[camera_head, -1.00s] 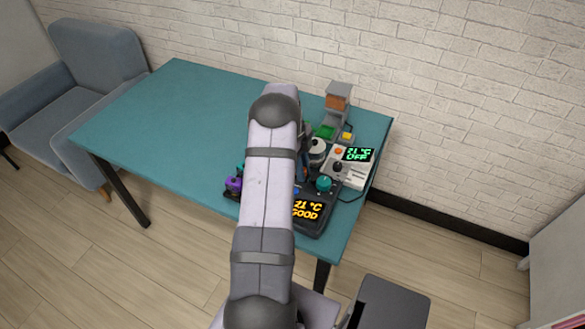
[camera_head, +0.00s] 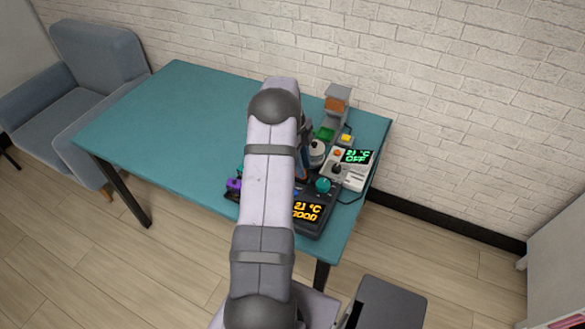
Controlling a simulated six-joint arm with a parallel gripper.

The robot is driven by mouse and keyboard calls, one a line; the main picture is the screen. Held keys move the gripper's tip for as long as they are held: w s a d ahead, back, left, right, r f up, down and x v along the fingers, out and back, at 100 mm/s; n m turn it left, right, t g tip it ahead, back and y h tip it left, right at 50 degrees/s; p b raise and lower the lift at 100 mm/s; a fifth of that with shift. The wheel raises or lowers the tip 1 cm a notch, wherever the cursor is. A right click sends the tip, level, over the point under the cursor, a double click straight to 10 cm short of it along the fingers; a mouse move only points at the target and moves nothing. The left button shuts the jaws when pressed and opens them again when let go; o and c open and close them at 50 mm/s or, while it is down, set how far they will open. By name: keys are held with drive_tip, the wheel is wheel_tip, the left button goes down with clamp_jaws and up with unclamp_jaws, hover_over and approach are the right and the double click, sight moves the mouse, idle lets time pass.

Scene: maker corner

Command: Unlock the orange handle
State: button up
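No part is clearly an orange handle. An orange block (camera_head: 335,104) sits in a grey upright stand at the back right of the table. A small orange knob (camera_head: 338,153) is on a white device (camera_head: 349,177) whose green display reads 21 °C OFF. I cannot tell which of them is the handle, or whether it is locked. My arm reaches over the table's right part and hides what lies behind it. My gripper is hidden behind the arm, so its fingers and anything in them do not show.
A dark device (camera_head: 325,206) with a yellow display and teal knob stands at the teal table's (camera_head: 190,110) right front. A purple part (camera_head: 233,184) is left of my arm. The table's left part is clear. A brick wall is behind; a blue armchair (camera_head: 95,65) stands left.

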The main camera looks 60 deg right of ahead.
drive_tip(key=shift+r+p, duration=0.8)
drive_tip(key=shift+r, duration=0.85)
drive_tip(key=shift+w+a, duration=0.1)
drive_tip(key=shift+w, duration=0.1)
drive_tip(key=w+a+r+n+t, duration=0.1)
drive_tip(key=w+a+r+n, duration=0.3)
drive_tip(key=w+a+n, duration=0.55)
drive_tip(key=w+a+r+n, duration=0.4)
drive_tip(key=w+a+n, duration=0.25)
drive_tip(key=a, duration=0.65)
drive_tip(key=s+a+r+n, duration=0.2)
drive_tip(key=a+n, duration=0.8)
drive_tip(key=a, duration=0.6)
drive_tip(key=s+a+n+t, duration=0.1)
drive_tip(key=s+a+n, duration=0.6)
drive_tip(key=a+n, duration=0.3)
wheel_tip(320, 180, down, 21)
drive_tip(key=b, duration=2)
drive_tip(key=shift+a, duration=0.15)
drive_tip(key=shift+s, duration=0.1)
